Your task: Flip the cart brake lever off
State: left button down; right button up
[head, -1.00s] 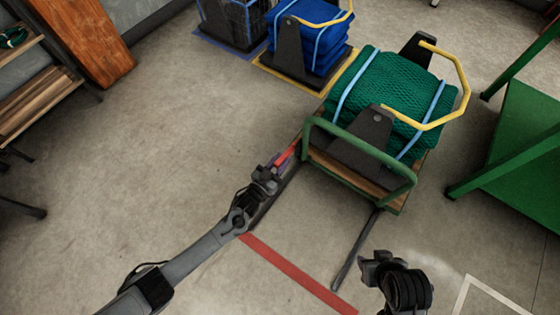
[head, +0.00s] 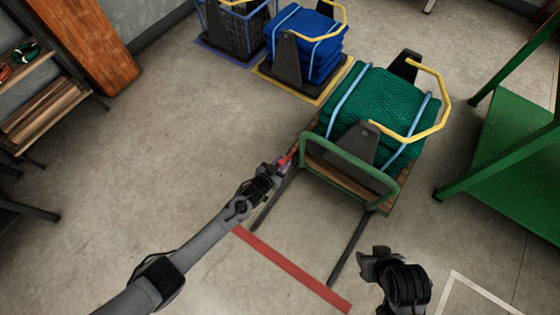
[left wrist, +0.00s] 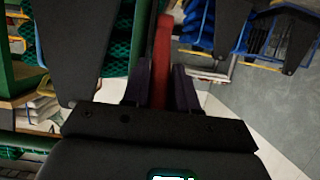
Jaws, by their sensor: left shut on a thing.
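The cart (head: 389,207) has a wooden deck, a green push handle (head: 358,147) and a pile of green netting (head: 385,100) strapped with light blue bands. The red brake lever (head: 291,157) sticks out at the cart's near left corner. My left gripper (head: 281,163) is at the lever, low beside the deck. In the left wrist view, the red lever (left wrist: 162,60) stands between the two dark fingers of my left gripper (left wrist: 161,88), which are shut on it. My right gripper (head: 370,262) hangs in front of the cart, apart from it; its finger opening is unclear.
Two dark fork-like bars (head: 349,247) reach from the cart toward me along the floor. A red floor stripe (head: 290,268) lies in front. Blue netting (head: 308,40) stands behind left, a green table (head: 510,150) at right.

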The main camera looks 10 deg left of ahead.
pick_arm(q)
jog(key=shift+w+d+r+g+y+p, duration=0.2)
jog(key=shift+w+r+g+p, duration=0.1)
jog(key=shift+r+g+p, duration=0.25)
jog(key=shift+w+d+r+g+y+p, duration=0.1)
jog(key=shift+w+r+g+y+p, duration=0.2)
jog(key=shift+p, duration=0.35)
jog(key=shift+w+d+r+g+p, duration=0.1)
jog(key=shift+w+g+p, duration=0.05)
jog(key=shift+g+p, duration=0.25)
pick_arm(e)
jog(key=shift+d+r, duration=0.1)
jog(key=shift+r, duration=2.1)
pick_arm(q)
jog(key=c, duration=1)
grip_release()
jog(key=shift+o, duration=0.2)
jog(key=shift+s+a+r+p, duration=0.2)
jog(key=shift+s+r+p, duration=0.15)
jog(key=shift+p, duration=0.2)
jog(key=p+v, duration=0.6)
jog(key=v, duration=0.3)
jog(key=shift+s+r, duration=0.15)
jog(key=shift+s, duration=0.15)
pick_arm(e)
notch_tip(320, 180, up, 7)
